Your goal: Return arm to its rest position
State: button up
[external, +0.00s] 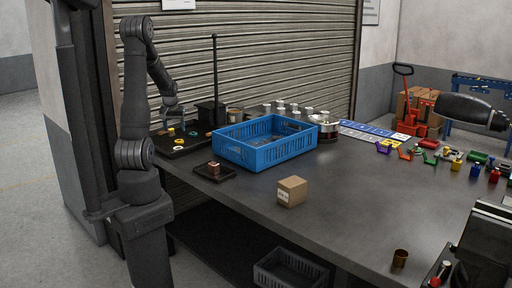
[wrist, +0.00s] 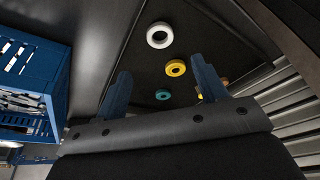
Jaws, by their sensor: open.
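My gripper (external: 173,112) hangs over the dark mat (external: 204,145) at the back left of the table. In the wrist view its two blue fingers (wrist: 162,82) are spread apart with nothing held between them. Below them lie a white ring (wrist: 160,35), a yellow ring (wrist: 175,68), a teal ring (wrist: 162,95) and an orange ring (wrist: 225,82). My arm stands bent at the left, with its elbow high. A small copper-brown piece (external: 214,168) sits on a little black tray (external: 228,174) in front of the mat.
A blue crate (external: 262,158) stands right of the mat; it also shows in the wrist view (wrist: 50,78). A cardboard box (external: 291,191) and a copper cup (external: 400,258) stand nearer the front. A black post (external: 215,75) rises behind. The table's front middle is mostly clear.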

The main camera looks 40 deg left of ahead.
jog(key=x, duration=1.1)
jog(key=shift+f, duration=0.2)
jog(key=shift+r, duration=0.1)
